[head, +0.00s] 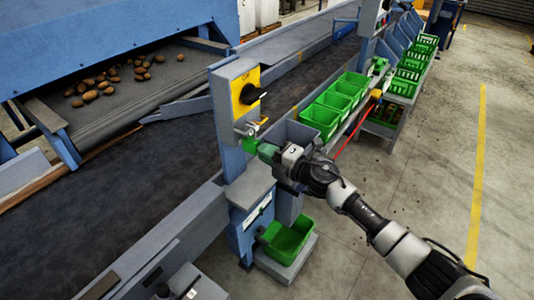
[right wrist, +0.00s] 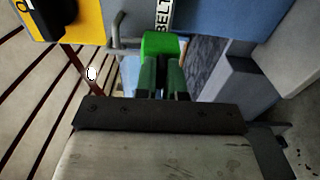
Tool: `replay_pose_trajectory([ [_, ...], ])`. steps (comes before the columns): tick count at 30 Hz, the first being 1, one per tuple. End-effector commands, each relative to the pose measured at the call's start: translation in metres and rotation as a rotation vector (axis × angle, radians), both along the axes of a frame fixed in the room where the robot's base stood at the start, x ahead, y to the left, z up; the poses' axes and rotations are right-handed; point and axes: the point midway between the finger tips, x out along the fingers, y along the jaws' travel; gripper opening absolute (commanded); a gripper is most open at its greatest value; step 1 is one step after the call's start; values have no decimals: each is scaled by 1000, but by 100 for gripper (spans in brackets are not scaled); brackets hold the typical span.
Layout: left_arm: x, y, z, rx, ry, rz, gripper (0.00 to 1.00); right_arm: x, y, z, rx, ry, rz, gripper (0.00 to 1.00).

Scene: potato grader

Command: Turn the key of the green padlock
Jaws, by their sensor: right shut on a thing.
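The green padlock (head: 249,141) hangs at the metal hasp on the grey-blue post, below the yellow switch plate. In the right wrist view the padlock (right wrist: 162,43) is straight ahead, just beyond the fingertips. My right gripper (head: 264,150) reaches in from the right, at the padlock's near side. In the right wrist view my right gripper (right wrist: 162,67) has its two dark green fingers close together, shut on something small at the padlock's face. The key is hidden by the fingers, so its angle cannot be told. My left gripper is not in view.
The yellow switch plate (head: 245,90) with a black knob is just above the padlock. Green crates (head: 320,120) stand along the conveyor to the right. A green bin (head: 287,241) sits below. The floor (head: 430,150) to the right is open.

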Motion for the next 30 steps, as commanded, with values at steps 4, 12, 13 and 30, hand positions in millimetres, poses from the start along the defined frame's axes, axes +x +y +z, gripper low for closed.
replay_pose_trajectory([
  [4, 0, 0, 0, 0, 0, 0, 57, 0, 0, 0, -1, -2, -1, 0],
  [12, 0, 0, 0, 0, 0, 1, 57, 0, 0, 0, 0, 0, -1, 34],
  [13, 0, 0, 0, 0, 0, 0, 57, 0, 0, 0, 0, 0, -1, 35],
  [30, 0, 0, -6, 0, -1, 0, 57, -26, -38, -3, -4, 0, -2, 35],
])
